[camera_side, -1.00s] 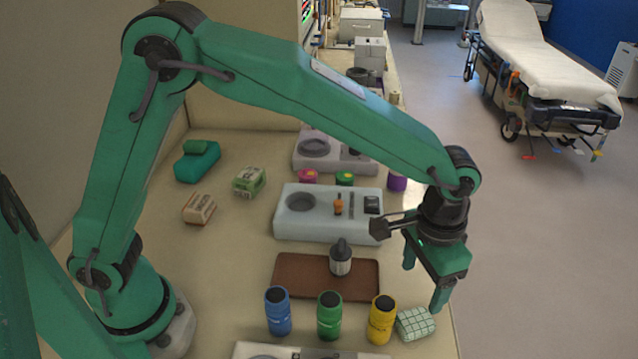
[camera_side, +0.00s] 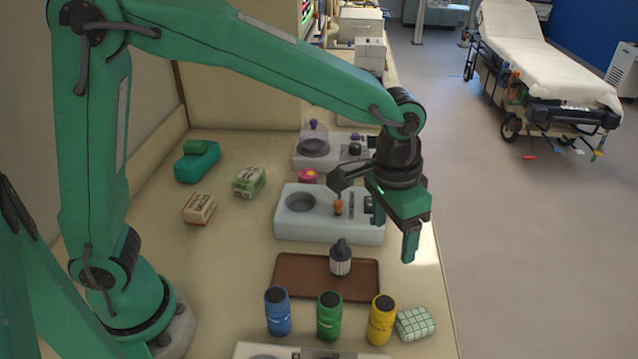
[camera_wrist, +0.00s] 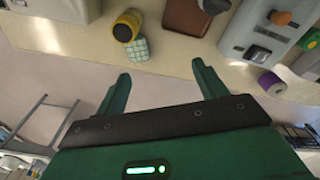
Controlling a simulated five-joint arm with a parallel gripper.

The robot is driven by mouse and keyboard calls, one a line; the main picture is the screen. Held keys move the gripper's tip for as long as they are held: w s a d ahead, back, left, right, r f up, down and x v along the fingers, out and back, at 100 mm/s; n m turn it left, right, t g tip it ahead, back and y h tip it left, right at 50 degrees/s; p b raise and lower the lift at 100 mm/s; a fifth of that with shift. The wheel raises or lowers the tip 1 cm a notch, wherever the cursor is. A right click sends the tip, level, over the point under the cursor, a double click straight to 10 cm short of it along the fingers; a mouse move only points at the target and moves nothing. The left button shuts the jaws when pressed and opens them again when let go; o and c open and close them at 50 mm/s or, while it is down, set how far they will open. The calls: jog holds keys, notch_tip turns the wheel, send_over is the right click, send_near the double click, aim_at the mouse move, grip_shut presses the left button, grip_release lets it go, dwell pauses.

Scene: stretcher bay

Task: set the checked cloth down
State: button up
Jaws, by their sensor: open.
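The checked cloth (camera_side: 415,323) is a small pale green folded pad with a grid pattern. It lies on the counter near the front right edge, just right of the yellow bottle (camera_side: 381,320). It also shows in the wrist view (camera_wrist: 138,49), beside the yellow bottle's dark lid. My gripper (camera_side: 393,232) is open and empty, raised above the counter's right side and well apart from the cloth. In the wrist view, the two green fingers (camera_wrist: 160,85) are spread with nothing between them.
A green bottle (camera_side: 329,316) and a blue bottle (camera_side: 278,311) stand left of the yellow one. Behind them, a brown tray (camera_side: 300,281) bears a dark-topped bottle (camera_side: 341,259). A grey device (camera_side: 290,228) stands farther back. The counter's right edge drops to the floor.

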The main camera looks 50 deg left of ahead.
jog(key=s+a+r+n+t, duration=0.1)
jog(key=s+a+r, duration=0.2)
jog(key=a, duration=0.3)
jog(key=s+a+r+n+t, duration=0.1)
jog(key=s+a+r, duration=0.25)
jog(key=a, duration=0.35)
jog(key=s+a+n+t, duration=0.1)
jog(key=s+a+t, duration=0.1)
jog(key=s+a, duration=0.6)
jog(key=shift+s+a+n+t+y, duration=0.3)
jog(key=shift+s+a+t, duration=0.1)
jog(key=shift+a, duration=0.2)
